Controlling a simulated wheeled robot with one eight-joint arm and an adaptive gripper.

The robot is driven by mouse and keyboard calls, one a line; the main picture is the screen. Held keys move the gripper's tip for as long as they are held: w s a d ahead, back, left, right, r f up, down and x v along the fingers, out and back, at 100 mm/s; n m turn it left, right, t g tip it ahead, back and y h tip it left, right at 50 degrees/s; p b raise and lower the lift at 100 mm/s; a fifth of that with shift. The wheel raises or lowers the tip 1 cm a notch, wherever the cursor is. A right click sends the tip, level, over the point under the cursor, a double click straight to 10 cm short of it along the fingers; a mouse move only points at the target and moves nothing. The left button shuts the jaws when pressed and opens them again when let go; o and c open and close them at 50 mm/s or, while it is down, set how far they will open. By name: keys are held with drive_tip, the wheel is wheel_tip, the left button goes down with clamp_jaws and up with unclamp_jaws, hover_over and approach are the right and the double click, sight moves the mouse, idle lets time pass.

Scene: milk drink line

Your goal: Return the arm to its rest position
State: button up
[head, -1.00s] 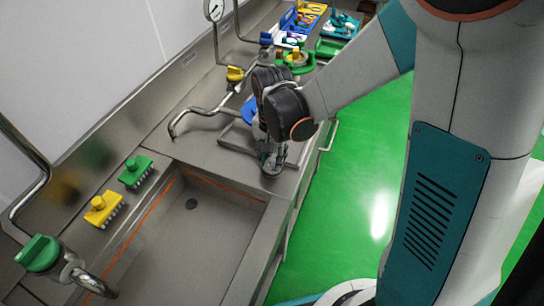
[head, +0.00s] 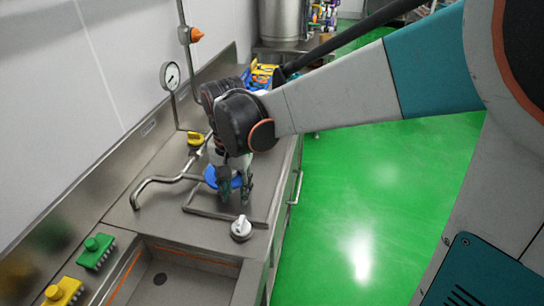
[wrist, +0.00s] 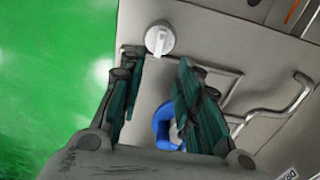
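My gripper (head: 235,192) hangs above the steel counter, fingers downward, in the head view. In the wrist view its two dark green fingers (wrist: 158,65) stand apart with nothing held between them. A white knob (head: 241,228) sits on the counter near the sink corner, clear of the fingers. It also shows in the wrist view (wrist: 160,40), beyond the fingertips. My arm reaches in from the right of the head view, over the green floor. A blue round part (head: 212,177) lies behind the gripper and is partly hidden by it; it also shows in the wrist view (wrist: 162,130).
A bent steel spout (head: 150,186) and a pressure gauge (head: 171,76) stand left of the gripper. Green (head: 96,250) and yellow (head: 64,292) brushes lie beside the sink (head: 185,280). A steel vessel (head: 283,20) stands behind. The green floor (head: 370,190) at right is open.

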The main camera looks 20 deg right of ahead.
drive_tip(key=shift+s, duration=0.15)
drive_tip(key=s+d+r+n+t, duration=0.3)
drive_tip(key=s+d, duration=0.1)
drive_tip(key=s, duration=0.2)
drive_tip(key=s+d+r+n+t, duration=0.3)
drive_tip(key=s+d+t, duration=0.1)
drive_tip(key=s+d, duration=0.1)
drive_tip(key=shift+s+d+n, duration=0.25)
drive_tip(key=shift+s+n, duration=0.15)
drive_tip(key=shift+s, duration=0.4)
idle(0.7)
